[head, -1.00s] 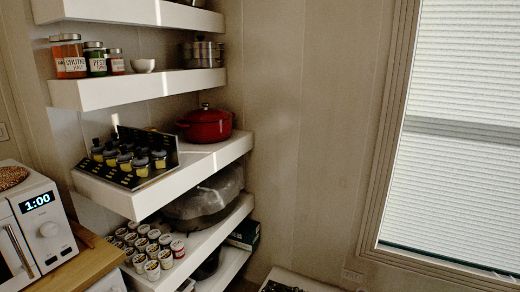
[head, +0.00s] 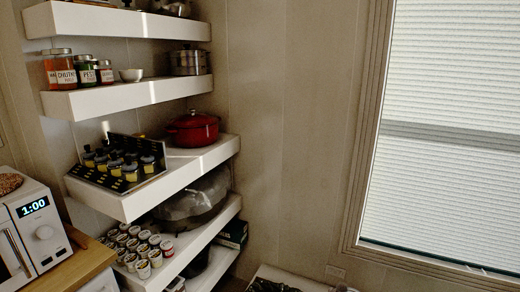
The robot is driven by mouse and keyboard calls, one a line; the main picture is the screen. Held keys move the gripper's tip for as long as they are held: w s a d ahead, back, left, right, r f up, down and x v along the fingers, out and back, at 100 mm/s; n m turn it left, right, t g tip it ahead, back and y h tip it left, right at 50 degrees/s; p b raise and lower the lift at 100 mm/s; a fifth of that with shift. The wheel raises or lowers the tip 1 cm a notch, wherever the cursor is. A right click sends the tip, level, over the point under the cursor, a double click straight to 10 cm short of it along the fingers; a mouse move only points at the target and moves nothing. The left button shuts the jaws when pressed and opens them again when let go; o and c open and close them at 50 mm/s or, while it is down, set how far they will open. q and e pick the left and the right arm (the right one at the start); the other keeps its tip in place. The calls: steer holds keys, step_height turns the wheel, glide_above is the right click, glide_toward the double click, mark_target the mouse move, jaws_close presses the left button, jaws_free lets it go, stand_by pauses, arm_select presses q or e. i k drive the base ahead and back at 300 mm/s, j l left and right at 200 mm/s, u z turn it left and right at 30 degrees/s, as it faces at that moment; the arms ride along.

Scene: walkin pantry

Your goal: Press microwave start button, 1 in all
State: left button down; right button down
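The white microwave (head: 62,246) stands on a wooden counter at the left edge of the head view, partly cut off. Its display (head: 33,206) reads 1:00. A round knob (head: 44,232) sits below the display, and small buttons show near the lower right of its front panel, too small to read. The dark door with a metal handle (head: 17,250) is at the left edge. Neither of my grippers is in view.
White wall shelves (head: 140,100) fill the left middle, holding jars, a red pot (head: 193,130), a spice rack and several small cups. The wooden counter (head: 85,262) ends just right of the microwave. A window with blinds (head: 450,110) is at the right. Bare wall lies between.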

mark_target(63, 252)
steer(key=u, duration=1.85)
steer(key=i+l+z, duration=0.1)
steer(key=i+l, duration=0.2)
steer(key=i, duration=0.2)
steer(key=i+l+z, duration=0.1)
steer(key=i, duration=0.4)
steer(key=l, duration=0.15)
